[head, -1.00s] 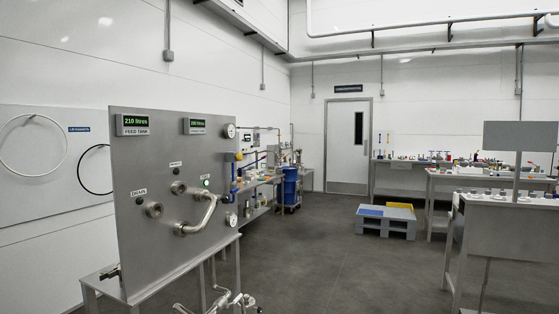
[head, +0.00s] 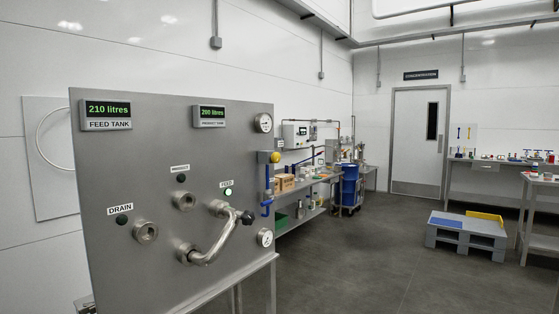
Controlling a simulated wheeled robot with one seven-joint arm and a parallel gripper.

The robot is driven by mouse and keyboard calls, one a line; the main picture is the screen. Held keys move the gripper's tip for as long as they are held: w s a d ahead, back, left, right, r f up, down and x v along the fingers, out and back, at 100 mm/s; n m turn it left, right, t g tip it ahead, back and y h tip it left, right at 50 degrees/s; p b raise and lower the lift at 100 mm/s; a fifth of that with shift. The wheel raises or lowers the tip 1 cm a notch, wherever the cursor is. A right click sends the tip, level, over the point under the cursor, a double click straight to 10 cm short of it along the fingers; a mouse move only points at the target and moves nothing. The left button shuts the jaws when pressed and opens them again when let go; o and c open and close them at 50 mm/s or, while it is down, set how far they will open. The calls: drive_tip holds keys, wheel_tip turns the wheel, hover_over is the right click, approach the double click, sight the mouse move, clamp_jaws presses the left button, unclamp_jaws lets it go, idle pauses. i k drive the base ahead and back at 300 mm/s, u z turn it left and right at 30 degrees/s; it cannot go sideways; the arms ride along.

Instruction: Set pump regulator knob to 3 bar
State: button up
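A grey metal panel (head: 85,200) stands at the left in the head view. A small black knob (head: 247,217) shows near its right edge, beside the upper end of a bent steel pipe (head: 214,250). I cannot tell whether it is the pump regulator knob; no label for it is readable. One round gauge (head: 263,123) is at the panel's top right and another gauge (head: 265,238) at its lower right. Both dials are too small to read. My gripper is not in view.
The feed tank display (head: 107,110) reads 210 litres; the product tank display (head: 210,116) reads 200 litres. Behind the panel are a side bench (head: 317,183) and a blue drum (head: 350,186). A pallet (head: 466,240) stands at right. The middle floor is clear.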

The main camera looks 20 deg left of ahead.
sight(275, 157)
drive_tip(key=u, duration=0.35)
drive_tip(key=i, duration=1.2)
drive_tip(key=u, duration=0.35)
